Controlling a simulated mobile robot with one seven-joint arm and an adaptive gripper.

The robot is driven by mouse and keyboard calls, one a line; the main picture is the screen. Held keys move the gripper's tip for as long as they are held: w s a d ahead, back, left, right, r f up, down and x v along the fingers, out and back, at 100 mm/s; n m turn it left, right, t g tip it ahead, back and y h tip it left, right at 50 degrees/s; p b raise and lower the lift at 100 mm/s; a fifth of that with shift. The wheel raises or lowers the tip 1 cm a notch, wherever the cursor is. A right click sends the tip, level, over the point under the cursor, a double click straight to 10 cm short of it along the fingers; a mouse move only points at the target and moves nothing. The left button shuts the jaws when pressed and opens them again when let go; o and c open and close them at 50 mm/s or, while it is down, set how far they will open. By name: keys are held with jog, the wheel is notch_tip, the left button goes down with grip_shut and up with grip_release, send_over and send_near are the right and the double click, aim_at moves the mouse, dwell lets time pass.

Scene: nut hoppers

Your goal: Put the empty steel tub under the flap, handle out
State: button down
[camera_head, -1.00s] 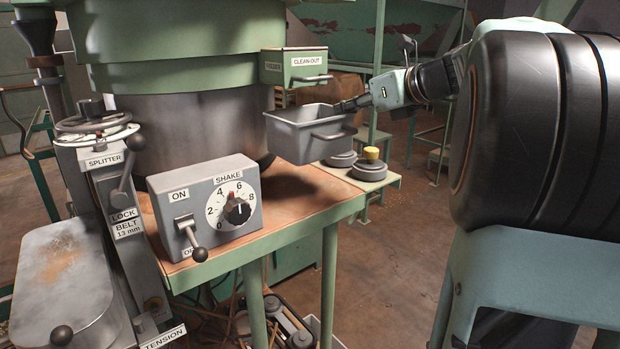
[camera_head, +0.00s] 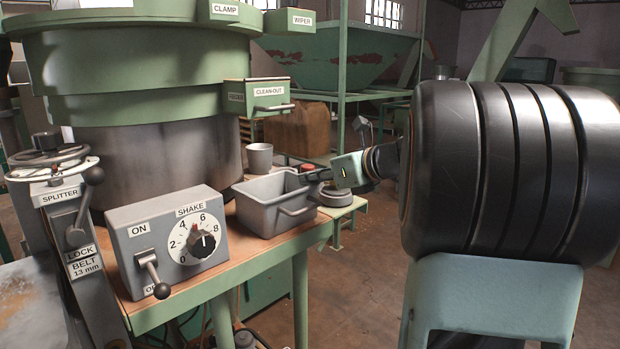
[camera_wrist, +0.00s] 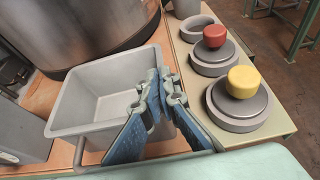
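The grey steel tub (camera_head: 270,212) is upright and looks empty in both views. It appears to rest on the machine's wooden-topped table, though its underside contact is hard to see. Its bar handle (camera_head: 297,211) faces the table's front right edge. The green CLEAN-OUT flap (camera_head: 268,106) is above the tub, with a clear gap between them. My gripper (camera_head: 306,172) is at the tub's right wall. In the wrist view, my gripper's blue fingers (camera_wrist: 160,88) straddle that wall, one inside and one outside, and look closed on the rim of the tub (camera_wrist: 85,95).
A grey cup (camera_head: 259,158) stands behind the tub. Lidded round pots with a red knob (camera_wrist: 214,36) and a yellow knob (camera_wrist: 243,81) stand on a side shelf close to my gripper. The SHAKE control box (camera_head: 168,240) stands left of the tub.

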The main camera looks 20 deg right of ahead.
jog(key=c, duration=2.2)
grip_release()
jog(key=shift+o, duration=0.2)
jog(key=shift+s+r, duration=0.1)
jog(key=shift+r, duration=0.05)
jog(key=v, duration=1.2)
jog(key=shift+b, duration=0.4)
